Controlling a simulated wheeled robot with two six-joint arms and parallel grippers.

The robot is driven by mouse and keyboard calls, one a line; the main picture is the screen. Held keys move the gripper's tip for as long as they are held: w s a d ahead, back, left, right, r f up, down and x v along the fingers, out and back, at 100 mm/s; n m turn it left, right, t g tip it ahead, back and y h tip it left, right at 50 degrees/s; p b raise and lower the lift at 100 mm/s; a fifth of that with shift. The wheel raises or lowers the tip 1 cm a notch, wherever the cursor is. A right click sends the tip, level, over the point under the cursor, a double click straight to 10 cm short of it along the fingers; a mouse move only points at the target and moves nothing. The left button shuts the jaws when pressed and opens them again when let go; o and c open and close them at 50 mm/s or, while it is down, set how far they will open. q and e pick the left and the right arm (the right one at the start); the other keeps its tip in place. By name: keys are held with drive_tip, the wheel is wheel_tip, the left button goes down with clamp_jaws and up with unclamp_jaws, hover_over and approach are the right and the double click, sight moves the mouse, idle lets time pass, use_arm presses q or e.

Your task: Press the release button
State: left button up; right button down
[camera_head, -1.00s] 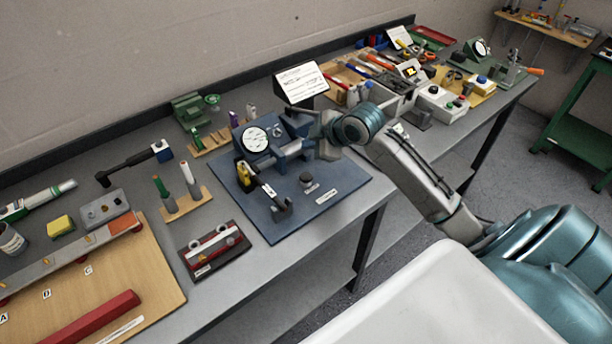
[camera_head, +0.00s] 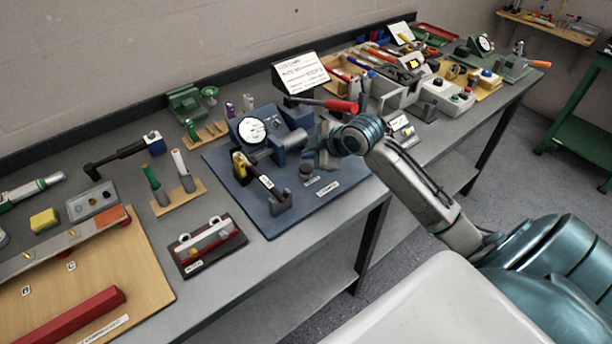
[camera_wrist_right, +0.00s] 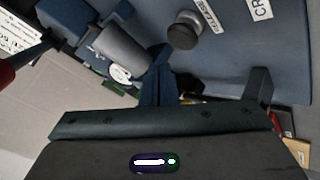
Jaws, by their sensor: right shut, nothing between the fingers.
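The release button (camera_head: 306,171) is a dark round knob standing on the blue base plate (camera_head: 338,171) of a press with a round white dial (camera_head: 253,131). In the right wrist view the button (camera_wrist_right: 183,30) stands beside a white label, beyond the fingers. My right gripper (camera_head: 320,157) is shut and empty, close behind and right of the button, apart from it as far as I can tell. Its fingers (camera_wrist_right: 160,80) show in the right wrist view. A lever with a red handle (camera_head: 341,106) lies behind my right gripper. My left gripper is not in view.
A small dark stand with a silver bar (camera_head: 208,234) sits left of the plate. A board with upright handles (camera_head: 180,198) stands behind it. A white sign (camera_head: 300,71) is at the back. Several tools and boxes crowd the bench to the right.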

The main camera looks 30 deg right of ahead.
sight(302, 165)
drive_tip(key=shift+f, duration=0.85)
drive_tip(key=shift+f, duration=0.1)
idle(1.3)
drive_tip(key=shift+f, duration=0.3)
drive_tip(key=shift+f+b, duration=0.35)
drive_tip(key=shift+f, duration=0.15)
idle(0.8)
drive_tip(key=shift+r+p, duration=0.9)
wheel_tip(302, 165, up, 5)
drive_tip(key=p, duration=0.4)
drive_tip(key=shift+r+p, duration=0.1)
drive_tip(key=shift+p, duration=0.3)
